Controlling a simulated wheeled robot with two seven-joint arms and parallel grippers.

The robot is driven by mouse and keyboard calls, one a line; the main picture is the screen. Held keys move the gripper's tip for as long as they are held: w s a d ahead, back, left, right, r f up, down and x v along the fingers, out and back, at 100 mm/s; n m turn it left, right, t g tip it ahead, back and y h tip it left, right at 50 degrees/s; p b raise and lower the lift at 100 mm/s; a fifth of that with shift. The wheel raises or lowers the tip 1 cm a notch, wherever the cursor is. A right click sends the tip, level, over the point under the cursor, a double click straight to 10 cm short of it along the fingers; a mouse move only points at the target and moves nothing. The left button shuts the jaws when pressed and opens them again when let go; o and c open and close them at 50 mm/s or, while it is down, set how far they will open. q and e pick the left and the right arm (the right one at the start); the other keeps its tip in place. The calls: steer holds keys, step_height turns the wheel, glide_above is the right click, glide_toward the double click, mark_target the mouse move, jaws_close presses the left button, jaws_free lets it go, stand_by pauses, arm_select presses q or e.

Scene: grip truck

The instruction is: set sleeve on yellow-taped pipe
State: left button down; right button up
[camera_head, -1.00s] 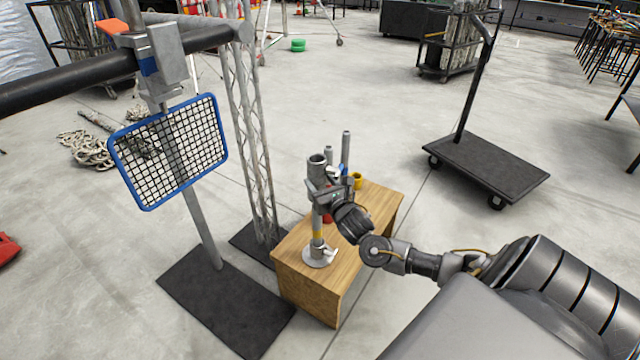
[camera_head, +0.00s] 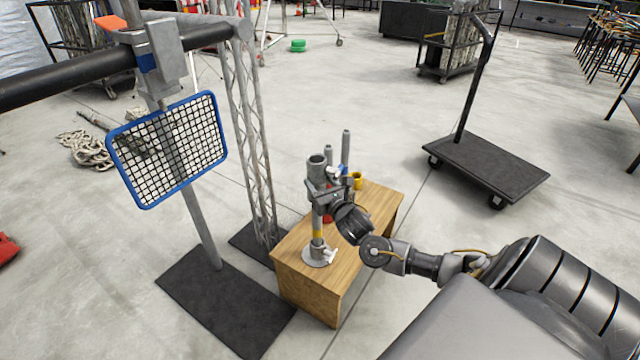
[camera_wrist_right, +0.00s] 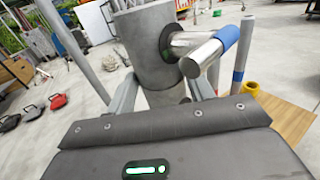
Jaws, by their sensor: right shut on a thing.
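The sleeve (camera_head: 317,165) is a grey tube with a side handle. It also shows in the right wrist view (camera_wrist_right: 147,45), where the handle (camera_wrist_right: 212,47) is shiny metal with a blue end. My right gripper (camera_head: 322,194) is shut on the sleeve and holds it upright above the wooden box. The yellow-taped pipe (camera_head: 317,233) stands upright in a round base (camera_head: 318,259) directly below, in line with the sleeve. The pipe's top is hidden by the sleeve and gripper, so I cannot tell how far the sleeve is around it. My left gripper is not in view.
Other pipes (camera_head: 346,148) stand close behind the sleeve on the wooden box (camera_head: 310,288), beside a yellow ring (camera_head: 356,181). A truss post (camera_head: 255,150) and a blue-framed grid (camera_head: 168,150) are to the left. A black trolley (camera_head: 486,165) stands on open floor to the right.

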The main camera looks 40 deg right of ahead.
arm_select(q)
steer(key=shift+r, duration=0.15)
arm_select(e)
steer(key=shift+f, duration=0.3)
